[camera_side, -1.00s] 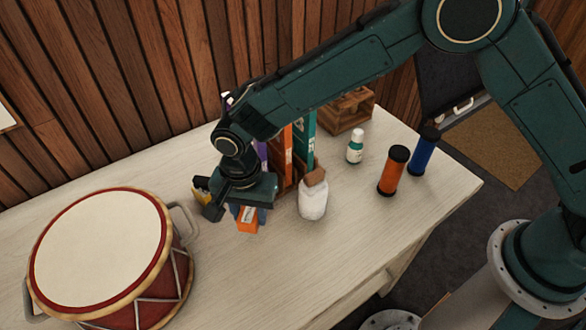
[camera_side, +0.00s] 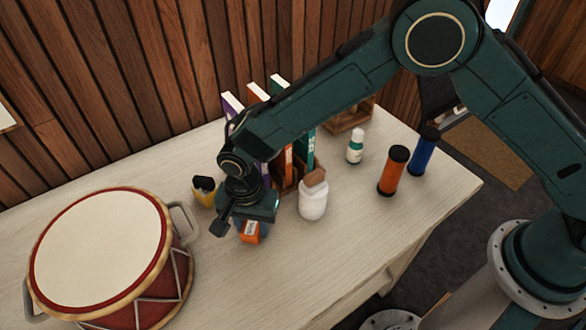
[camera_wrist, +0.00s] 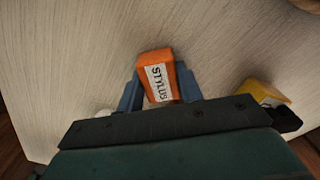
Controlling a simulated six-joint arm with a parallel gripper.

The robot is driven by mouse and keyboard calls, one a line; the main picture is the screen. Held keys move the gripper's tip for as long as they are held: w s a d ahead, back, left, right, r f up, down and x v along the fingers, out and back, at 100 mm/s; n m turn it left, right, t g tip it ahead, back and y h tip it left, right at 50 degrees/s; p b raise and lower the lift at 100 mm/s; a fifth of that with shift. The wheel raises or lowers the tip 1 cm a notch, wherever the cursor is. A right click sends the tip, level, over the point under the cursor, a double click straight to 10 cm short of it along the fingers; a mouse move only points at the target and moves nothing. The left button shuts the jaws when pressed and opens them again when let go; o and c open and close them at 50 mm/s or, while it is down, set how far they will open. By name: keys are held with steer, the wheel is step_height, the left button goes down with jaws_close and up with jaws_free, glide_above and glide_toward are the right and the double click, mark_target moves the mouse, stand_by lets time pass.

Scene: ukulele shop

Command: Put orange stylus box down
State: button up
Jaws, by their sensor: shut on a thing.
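The orange stylus box (camera_side: 250,232) is held between the blue fingers of my gripper (camera_side: 251,228), low over the white table (camera_side: 330,265) in the side view. I cannot tell whether the box touches the tabletop. In the wrist view the box (camera_wrist: 158,74) has a white label reading "STYLUS" and sits between both fingertips of my gripper (camera_wrist: 158,85). My gripper is shut on it. My wrist hides the top of the box in the side view.
A white jar with a brown lid (camera_side: 313,200) stands close on the right, and a yellow and black item (camera_side: 204,191) behind on the left. A red drum (camera_side: 120,310) is at left. Books (camera_side: 288,160) stand behind. Orange (camera_side: 391,172) and blue (camera_side: 424,155) cylinders are at right. The front table area is clear.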

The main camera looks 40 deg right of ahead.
mark_target(252, 224)
steer(key=o, duration=1)
steer(key=shift+c, duration=0.2)
step_height(252, 224, up, 12)
steer(key=shift+r, duration=0.15)
stand_by(0.4)
